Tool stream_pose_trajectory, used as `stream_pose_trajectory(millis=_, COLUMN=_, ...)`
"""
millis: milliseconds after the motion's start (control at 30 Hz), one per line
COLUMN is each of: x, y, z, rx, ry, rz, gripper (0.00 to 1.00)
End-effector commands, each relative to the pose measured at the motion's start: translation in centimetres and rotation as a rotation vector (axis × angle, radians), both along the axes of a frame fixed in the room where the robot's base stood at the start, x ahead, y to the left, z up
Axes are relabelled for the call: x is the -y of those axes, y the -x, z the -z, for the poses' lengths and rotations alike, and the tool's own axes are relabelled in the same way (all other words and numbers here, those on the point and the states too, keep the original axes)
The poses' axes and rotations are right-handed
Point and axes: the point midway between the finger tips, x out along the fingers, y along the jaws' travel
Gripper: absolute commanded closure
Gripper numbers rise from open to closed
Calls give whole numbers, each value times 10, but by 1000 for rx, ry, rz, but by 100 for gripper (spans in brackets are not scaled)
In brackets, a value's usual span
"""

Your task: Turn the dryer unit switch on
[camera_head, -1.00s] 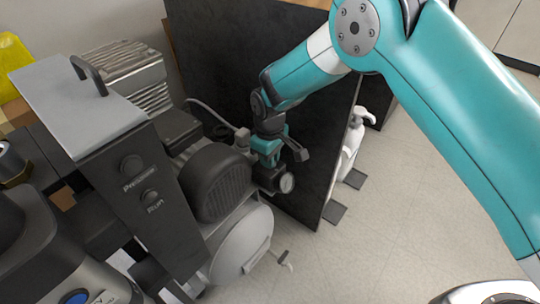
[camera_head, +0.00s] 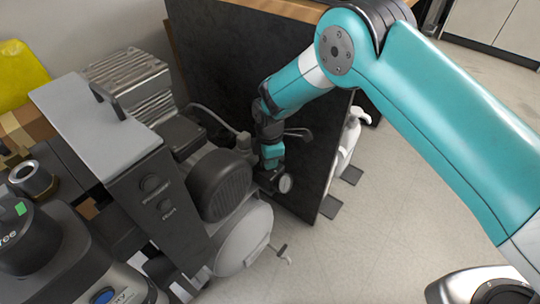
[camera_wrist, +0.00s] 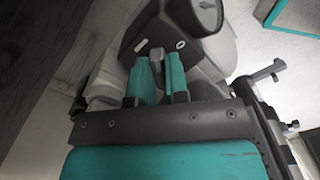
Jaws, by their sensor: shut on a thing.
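The dryer unit is a dark box (camera_wrist: 135,45) with a round gauge, low against the dark panel. Its switch (camera_wrist: 157,60) is a small grey lever standing out of the box, between my fingertips in the wrist view. My gripper (camera_wrist: 159,78) has its two teal fingers on either side of the lever, shut on it. In the head view my gripper (camera_head: 272,158) points down at the dryer unit, just behind the gauge (camera_head: 285,184). The switch itself is hidden there by the gripper.
A grey control box (camera_head: 140,170) with Pressure and Run knobs and a black ribbed motor (camera_head: 220,184) stand left of the gripper. A dark upright panel (camera_head: 230,75) is close behind it. A white bottle (camera_head: 349,140) stands beyond the panel.

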Motion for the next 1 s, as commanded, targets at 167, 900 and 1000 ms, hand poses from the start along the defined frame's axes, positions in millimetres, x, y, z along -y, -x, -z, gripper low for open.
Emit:
stream_pose_trajectory(millis=167, x=0, y=-1, z=-2, rx=0, ry=-1, rz=-165, gripper=100)
stream_pose_trajectory(millis=900, x=-2, y=-2, z=0, rx=0, ry=-1, rz=-616, gripper=100)
stream_pose_trajectory(millis=1000, x=-2, y=-2, z=0, rx=0, ry=-1, rz=-630, gripper=100)
